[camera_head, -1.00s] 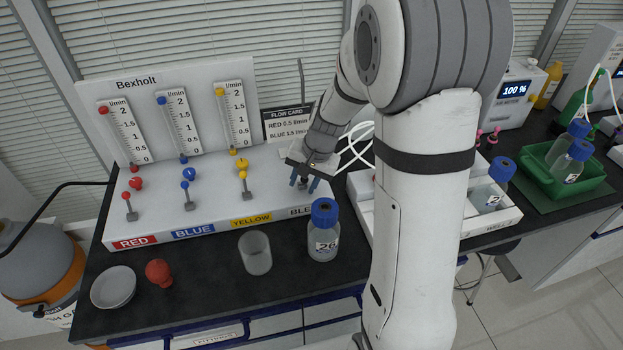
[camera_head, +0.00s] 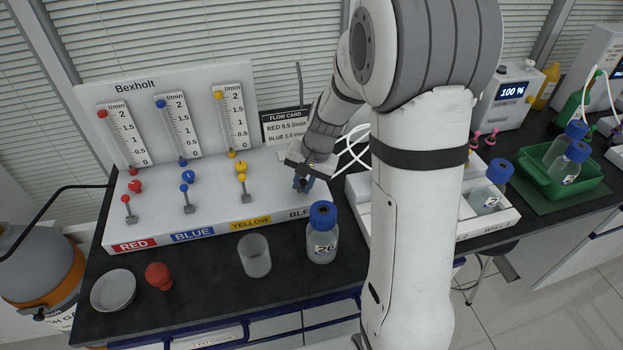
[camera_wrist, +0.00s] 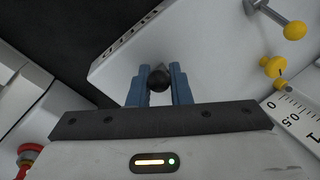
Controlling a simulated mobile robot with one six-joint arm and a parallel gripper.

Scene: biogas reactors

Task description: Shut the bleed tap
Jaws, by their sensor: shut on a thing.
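My gripper (camera_head: 303,184) is at the right end of the white flow panel (camera_head: 215,212), above the partly covered BLEED label (camera_head: 299,213). In the wrist view its blue fingers (camera_wrist: 159,84) are shut on a round black knob (camera_wrist: 159,80), the bleed tap's handle. The fingers lie on both sides of the knob. The tap's stem and the angle of its handle are hidden by the fingers. In the head view my gripper covers the tap.
Red (camera_head: 126,200), blue (camera_head: 184,189) and yellow (camera_head: 241,179) levers stand to the left on the panel. A white divided tray (camera_head: 487,222) is to the right.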

